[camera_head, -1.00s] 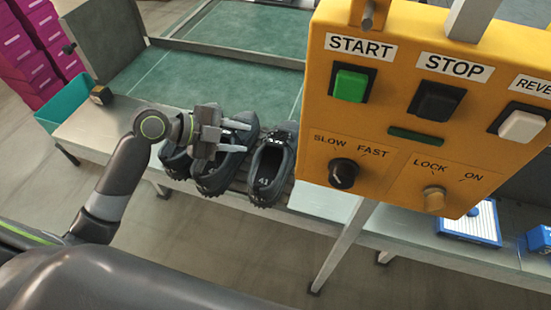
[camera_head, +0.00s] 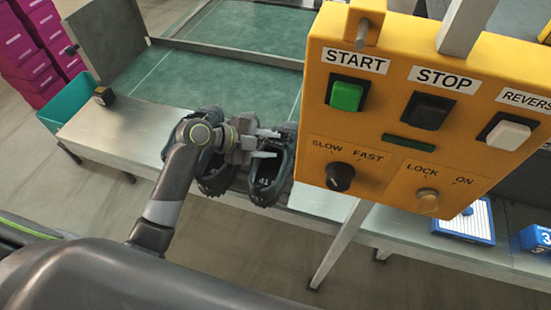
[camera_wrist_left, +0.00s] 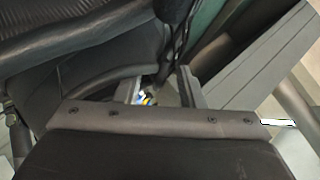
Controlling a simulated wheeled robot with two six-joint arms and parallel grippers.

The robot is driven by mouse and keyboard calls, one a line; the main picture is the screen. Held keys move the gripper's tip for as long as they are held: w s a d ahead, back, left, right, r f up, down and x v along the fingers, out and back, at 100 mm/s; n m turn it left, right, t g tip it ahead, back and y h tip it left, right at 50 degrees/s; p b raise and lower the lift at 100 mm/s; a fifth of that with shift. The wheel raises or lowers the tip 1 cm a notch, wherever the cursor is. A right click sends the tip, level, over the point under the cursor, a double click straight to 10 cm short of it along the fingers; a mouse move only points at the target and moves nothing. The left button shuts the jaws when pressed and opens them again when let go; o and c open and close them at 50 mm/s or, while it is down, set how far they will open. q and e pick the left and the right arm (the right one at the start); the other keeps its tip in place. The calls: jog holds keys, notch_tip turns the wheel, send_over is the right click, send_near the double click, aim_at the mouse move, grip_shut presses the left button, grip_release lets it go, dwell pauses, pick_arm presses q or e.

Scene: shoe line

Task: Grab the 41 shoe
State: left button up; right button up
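The dark 41 shoe (camera_head: 268,183) stands at the right end of a row of dark shoes on the grey ledge, just left of the yellow control box. Its number is hidden now; it shows in the earlier head view. My left gripper (camera_head: 272,144) is over this shoe's opening with its two fingers apart. In the left wrist view, the open fingers (camera_wrist_left: 160,87) flank a gap, with dark shoe material close by. I cannot tell whether they touch the shoe. Another dark shoe (camera_head: 215,181) is partly hidden beneath my left wrist. My right gripper is not in view.
The yellow control box (camera_head: 390,205) with buttons and knobs stands close on the right. A green conveyor surface (camera_head: 250,35) lies behind the ledge (camera_head: 110,130).

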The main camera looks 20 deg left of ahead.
pick_arm(q)
grip_shut()
dwell(0.5)
